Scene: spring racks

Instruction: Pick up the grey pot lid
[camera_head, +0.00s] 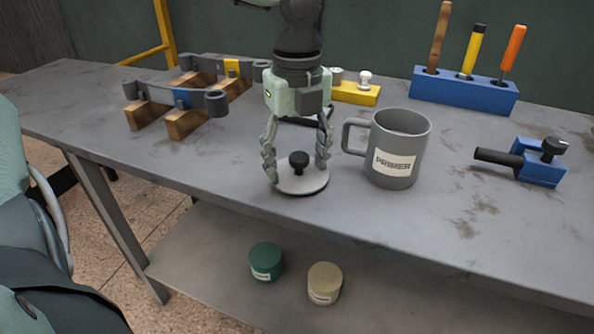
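The grey pot lid (303,184) is a light grey disc with a black knob (299,161). It lies on the grey workbench near its front edge, just left of the grey PRIMER mug. My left gripper (297,174) comes down from above, with one finger on each side of the knob. It is open, with visible gaps between the fingers and the knob. The fingertips are low, close to the lid's disc; whether they touch it I cannot tell. My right gripper is not in view.
The PRIMER mug (397,150) stands close right of the lid, its handle towards my gripper. A blue tool rack (464,92), a blue clamp (540,163), a yellow block (357,94) and wood-based spring racks (187,122) stand around. Green (266,262) and tan (325,283) tins sit on the lower shelf.

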